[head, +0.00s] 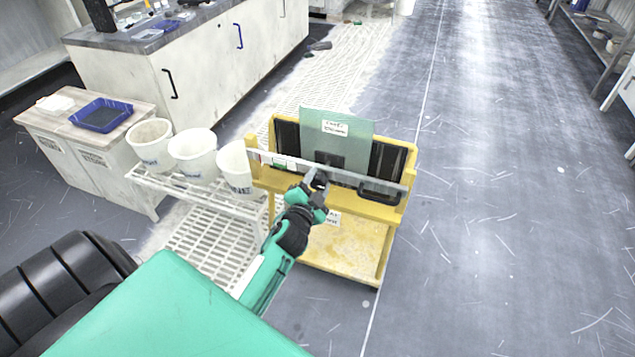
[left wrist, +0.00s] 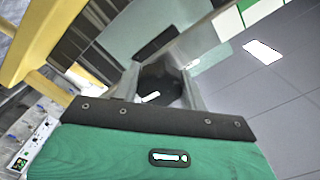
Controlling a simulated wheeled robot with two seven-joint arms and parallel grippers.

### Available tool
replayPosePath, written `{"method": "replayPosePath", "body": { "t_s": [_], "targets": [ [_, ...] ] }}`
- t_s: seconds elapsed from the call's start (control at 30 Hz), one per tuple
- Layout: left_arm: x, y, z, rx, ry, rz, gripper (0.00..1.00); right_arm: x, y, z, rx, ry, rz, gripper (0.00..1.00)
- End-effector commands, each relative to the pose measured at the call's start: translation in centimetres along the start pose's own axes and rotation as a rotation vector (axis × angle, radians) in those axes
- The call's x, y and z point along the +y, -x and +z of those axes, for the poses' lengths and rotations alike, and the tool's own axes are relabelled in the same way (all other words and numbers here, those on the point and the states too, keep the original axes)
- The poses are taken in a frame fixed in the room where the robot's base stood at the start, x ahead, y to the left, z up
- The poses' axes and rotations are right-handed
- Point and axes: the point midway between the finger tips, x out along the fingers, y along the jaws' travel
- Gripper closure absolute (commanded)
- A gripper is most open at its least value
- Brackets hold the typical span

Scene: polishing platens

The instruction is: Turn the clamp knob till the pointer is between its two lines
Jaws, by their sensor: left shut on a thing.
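My left gripper (head: 318,181) reaches the front of a yellow cart (head: 340,268) in the head view. In the left wrist view its fingers (left wrist: 165,85) are shut on a dark knob (left wrist: 158,82) with a small white mark on it. The knob is mostly hidden by the gripper in the head view. A clear bar (head: 340,172) runs across the cart front at the gripper. A green glass-like panel (head: 352,135) with a white label stands upright in the cart behind it. I cannot make out the pointer against any two lines. My right gripper is in neither view.
A dark handle (head: 380,193) sits on the cart front right of my gripper. Several white buckets (head: 193,150) stand on a white slatted rack (head: 205,235) to the left. A blue tray (head: 101,115) lies on a cabinet beyond. The floor right of the cart is clear.

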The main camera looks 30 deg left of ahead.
Motion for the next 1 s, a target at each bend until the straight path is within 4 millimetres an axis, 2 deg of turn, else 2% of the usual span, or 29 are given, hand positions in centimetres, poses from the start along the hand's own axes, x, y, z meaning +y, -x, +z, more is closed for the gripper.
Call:
{"method": "replayPosePath", "body": {
  "t_s": [0.2, 0.23, 0.3, 0.33, 0.6, 0.73, 0.87, 1.0],
  "targets": [
    [-0.1, 0.0, -0.1, 0.003, 0.001, -0.002, 0.80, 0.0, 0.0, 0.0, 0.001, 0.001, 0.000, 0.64],
    [-0.1, 0.0, -0.1, 0.003, 0.001, -0.002, 0.53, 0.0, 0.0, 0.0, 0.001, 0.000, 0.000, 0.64],
    [-0.1, 0.0, -0.1, 0.003, 0.001, -0.001, 0.39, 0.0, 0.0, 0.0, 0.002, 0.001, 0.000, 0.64],
    [-0.1, 0.0, -0.1, 0.002, 0.001, -0.001, 0.36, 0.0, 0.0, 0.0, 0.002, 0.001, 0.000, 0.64],
    [0.0, 0.0, 0.0, 0.001, 0.001, 0.000, 0.36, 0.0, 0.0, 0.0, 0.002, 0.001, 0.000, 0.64],
    [0.1, 0.7, 0.0, 0.000, 0.002, 0.001, 0.36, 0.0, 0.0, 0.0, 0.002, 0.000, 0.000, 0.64],
    [0.1, 2.5, 0.0, -0.001, 0.002, 0.002, 0.36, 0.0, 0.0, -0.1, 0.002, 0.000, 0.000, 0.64],
    [0.1, 5.2, 0.0, -0.002, 0.003, 0.002, 0.36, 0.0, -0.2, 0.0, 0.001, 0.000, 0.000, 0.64]
  ]
}}
